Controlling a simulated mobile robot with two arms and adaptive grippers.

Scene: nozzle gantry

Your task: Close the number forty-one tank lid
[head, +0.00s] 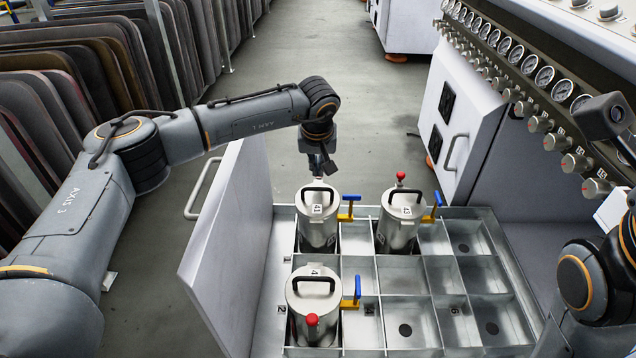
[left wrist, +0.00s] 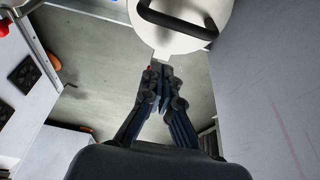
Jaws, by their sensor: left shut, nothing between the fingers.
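Three metal tanks with black lid handles stand in the divided tray. The back-left tank (head: 318,232) has a small label that seems to read 41, though the print is tiny. Its round lid lies over the top; I cannot tell if it is fully seated. My left gripper (head: 324,171) is shut and empty just behind this lid. In the left wrist view, the closed fingertips (left wrist: 162,72) are close to a tab on the pale lid (left wrist: 182,38); contact is unclear. The back-right tank (head: 398,232) and front tank (head: 313,323) have red knobs. My right gripper is not visible.
Each tank has a yellow and blue lever at its right, such as the back-left one (head: 349,208). The tray (head: 400,262) has several empty compartments. A pale door panel (head: 228,235) stands open at left. A gauge panel (head: 520,60) lies at right.

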